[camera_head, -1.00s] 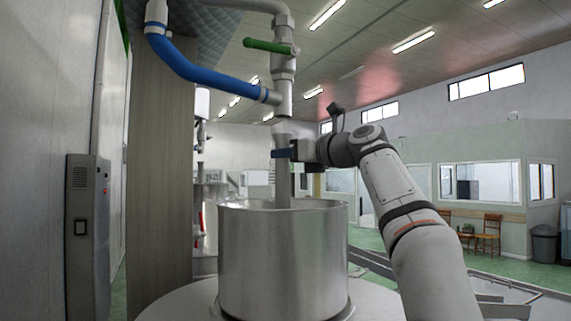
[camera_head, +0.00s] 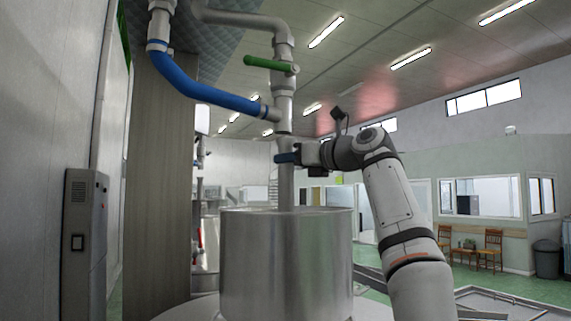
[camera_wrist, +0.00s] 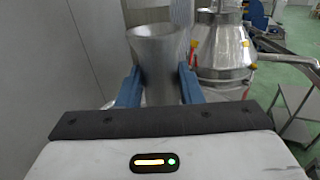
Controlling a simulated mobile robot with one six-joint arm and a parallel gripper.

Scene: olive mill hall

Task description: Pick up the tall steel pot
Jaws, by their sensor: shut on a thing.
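The tall steel pot (camera_head: 286,183) is narrow, grey and upright, held over the wide steel drum (camera_head: 288,262) in the head view. My gripper (camera_head: 287,157) reaches in from the right, and its blue fingers are shut on the pot's upper part. In the wrist view the pot (camera_wrist: 157,62) stands between the two blue fingers (camera_wrist: 157,88), with its open round rim facing up. The pot's lower end meets the line of the drum's rim, and I cannot tell how far it reaches inside.
A steel pipe (camera_head: 283,105) with a green valve handle (camera_head: 270,64) comes down directly above the pot. A blue hose (camera_head: 205,88) joins it from the left. A grey cabinet (camera_head: 86,240) stands at left. Chairs (camera_head: 490,243) are far off at right.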

